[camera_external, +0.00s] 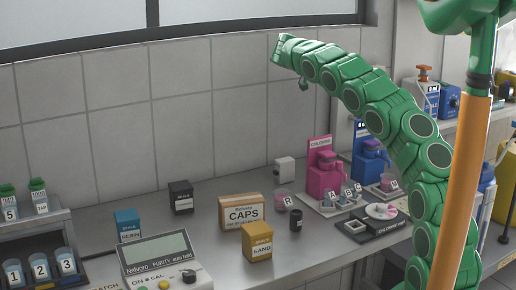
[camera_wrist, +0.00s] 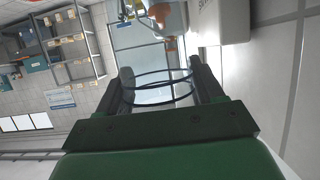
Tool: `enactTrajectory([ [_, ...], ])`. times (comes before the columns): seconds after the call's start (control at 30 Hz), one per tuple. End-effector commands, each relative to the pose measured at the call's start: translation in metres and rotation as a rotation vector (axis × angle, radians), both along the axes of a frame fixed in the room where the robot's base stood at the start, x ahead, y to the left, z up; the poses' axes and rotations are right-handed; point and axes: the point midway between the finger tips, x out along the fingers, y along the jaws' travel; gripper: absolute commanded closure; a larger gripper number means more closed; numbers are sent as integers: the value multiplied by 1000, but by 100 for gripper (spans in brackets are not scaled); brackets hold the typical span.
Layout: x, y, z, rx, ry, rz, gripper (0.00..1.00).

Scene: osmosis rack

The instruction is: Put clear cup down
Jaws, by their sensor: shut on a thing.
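In the wrist view, my gripper (camera_wrist: 161,68) is shut on a clear cup (camera_wrist: 158,88), which sits between its two dark fingers. The cup is see-through with dark ring-like edges, and the room shows through it. It appears tipped in that view; its true tilt I cannot tell. In the external view, my green arm reaches up and left, with its end high above the bench near the tiled wall. The gripper and cup are not clearly seen there.
The grey bench (camera_external: 205,209) holds a CAPS box (camera_external: 241,213), a SAND box (camera_external: 257,242), a purity meter (camera_external: 158,260) and a pink chlorine dispenser (camera_external: 322,168). A rack at left holds numbered cups (camera_external: 40,268). Bare bench lies behind the CAPS box.

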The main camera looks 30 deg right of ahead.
Motion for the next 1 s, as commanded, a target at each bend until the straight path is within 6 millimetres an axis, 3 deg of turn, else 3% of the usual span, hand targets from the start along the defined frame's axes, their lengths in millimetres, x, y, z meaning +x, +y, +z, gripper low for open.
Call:
enactTrajectory([
  [0.17, 9, 32, -5, -2, -3, 63, 61],
  [0.53, 23, 173, -45, -3, 0, 327, 61],
  [0.8, 3, 270, -82, -4, 0, 506, 61],
  [1.0, -26, 323, -108, -5, -1, 610, 61],
])
